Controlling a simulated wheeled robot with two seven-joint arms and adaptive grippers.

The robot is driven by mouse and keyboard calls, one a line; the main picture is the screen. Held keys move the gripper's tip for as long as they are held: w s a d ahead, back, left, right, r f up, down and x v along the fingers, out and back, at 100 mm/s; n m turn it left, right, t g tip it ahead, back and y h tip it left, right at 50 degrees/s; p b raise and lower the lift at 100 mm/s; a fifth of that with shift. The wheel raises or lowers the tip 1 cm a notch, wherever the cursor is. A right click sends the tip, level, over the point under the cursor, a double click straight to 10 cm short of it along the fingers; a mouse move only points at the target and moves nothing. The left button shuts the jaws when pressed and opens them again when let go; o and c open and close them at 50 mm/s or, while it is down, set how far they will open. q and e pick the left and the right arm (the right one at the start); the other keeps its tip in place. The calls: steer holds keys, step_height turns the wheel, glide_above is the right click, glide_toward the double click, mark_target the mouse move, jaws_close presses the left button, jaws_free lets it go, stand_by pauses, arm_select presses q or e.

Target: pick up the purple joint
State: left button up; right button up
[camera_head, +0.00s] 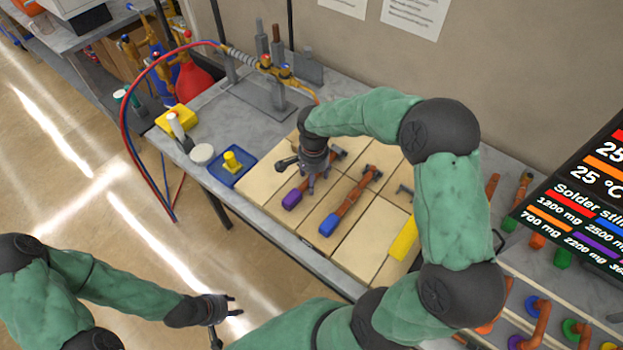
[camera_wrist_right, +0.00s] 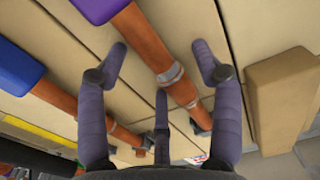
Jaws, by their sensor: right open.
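The purple joint (camera_head: 291,201), a copper pipe with a purple block end, lies on the wooden boards. It also shows in the right wrist view (camera_wrist_right: 148,38), its pipe running diagonally below the fingers. My right gripper (camera_head: 316,184) is above this pipe with its fingers pointing down. In the wrist view the right gripper (camera_wrist_right: 160,50) is open, one finger on each side of the pipe; whether it touches is unclear. The gripper hides part of the joint in the head view. My left gripper (camera_head: 226,314) is open and empty over the floor, away from the table.
A blue-ended joint (camera_head: 328,224) lies beside the purple one; it also shows in the wrist view (camera_wrist_right: 18,70). A yellow block (camera_head: 404,239) lies to the right. A blue tray (camera_head: 220,177) and a hose stand (camera_head: 268,101) are at the left and back. A wooden block (camera_wrist_right: 280,100) stands near the right finger.

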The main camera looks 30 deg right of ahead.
jaws_close()
steer(key=shift+r, duration=0.15)
